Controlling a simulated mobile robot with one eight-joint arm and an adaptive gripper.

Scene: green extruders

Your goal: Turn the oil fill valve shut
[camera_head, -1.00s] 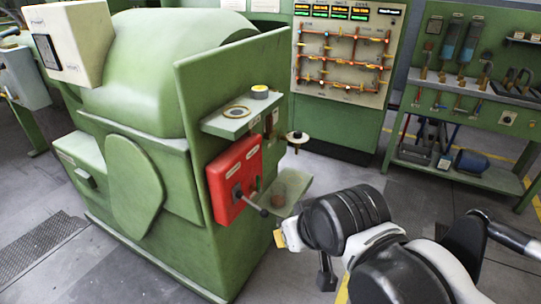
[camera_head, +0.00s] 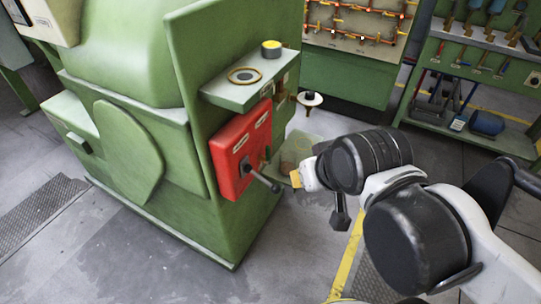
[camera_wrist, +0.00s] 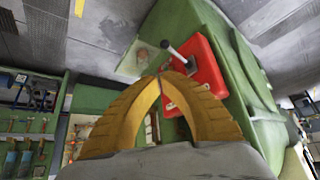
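A red box (camera_head: 240,150) with pale labels is mounted on the green machine's side. A dark lever with a rounded end (camera_head: 264,180) sticks out from it; its labels are too small to read, so I cannot tell whether this is the oil fill valve. The red box (camera_wrist: 207,72) and lever (camera_wrist: 178,54) lie beyond the fingertips.
The green machine (camera_head: 190,200) fills the left. A shelf (camera_head: 225,92) with a ring and yellow-topped cylinder juts above the red box. A pale low tray (camera_head: 303,143) is behind my gripper. A pipe panel and tool rack stand behind. Floor in front is clear.

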